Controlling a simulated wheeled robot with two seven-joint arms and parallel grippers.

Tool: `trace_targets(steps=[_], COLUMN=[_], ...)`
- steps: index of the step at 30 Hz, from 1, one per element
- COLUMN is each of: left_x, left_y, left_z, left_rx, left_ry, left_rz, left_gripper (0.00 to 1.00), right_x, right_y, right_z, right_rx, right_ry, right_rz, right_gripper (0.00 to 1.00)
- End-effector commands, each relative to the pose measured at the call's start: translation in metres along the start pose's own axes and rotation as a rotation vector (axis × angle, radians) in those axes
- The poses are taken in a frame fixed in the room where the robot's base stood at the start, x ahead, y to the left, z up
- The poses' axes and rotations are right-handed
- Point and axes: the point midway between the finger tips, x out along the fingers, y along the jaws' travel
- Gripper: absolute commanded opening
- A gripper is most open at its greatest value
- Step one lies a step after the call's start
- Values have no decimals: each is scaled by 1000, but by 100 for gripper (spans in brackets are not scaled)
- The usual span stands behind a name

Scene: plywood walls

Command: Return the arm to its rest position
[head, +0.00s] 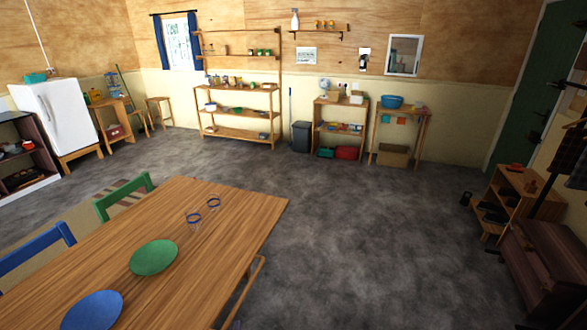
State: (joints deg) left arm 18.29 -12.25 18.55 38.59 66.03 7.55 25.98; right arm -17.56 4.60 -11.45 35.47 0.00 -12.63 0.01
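Neither of my arms and neither gripper shows in the head view. Whether they are open or shut, or hold anything, cannot be seen. The nearest furniture is a wooden table (215,240) at the lower left. On it lie a green round plate (153,257) and a blue round plate (93,311).
A green chair (125,194) and a blue chair (38,246) stand along the table's left side. A low shelf (508,199) and a dark brown chest (545,255) are at the right. Shelving (240,132) lines the back wall. The grey floor (370,235) between is clear.

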Motion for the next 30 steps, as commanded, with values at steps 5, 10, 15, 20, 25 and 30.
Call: trace_targets(steps=[5, 10, 15, 20, 25, 30], left_x=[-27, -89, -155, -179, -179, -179], left_y=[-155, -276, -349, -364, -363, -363], left_z=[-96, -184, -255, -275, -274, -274], left_rx=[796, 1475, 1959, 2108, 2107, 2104], left_ry=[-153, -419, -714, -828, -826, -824], left_rz=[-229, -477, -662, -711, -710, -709], left_gripper=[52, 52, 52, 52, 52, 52], right_x=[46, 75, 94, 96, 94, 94], right_y=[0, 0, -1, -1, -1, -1], right_z=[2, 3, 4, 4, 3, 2], right_rx=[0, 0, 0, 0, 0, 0], right_ry=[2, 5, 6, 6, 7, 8], right_rz=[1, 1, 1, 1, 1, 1], right_gripper=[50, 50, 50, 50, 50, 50])
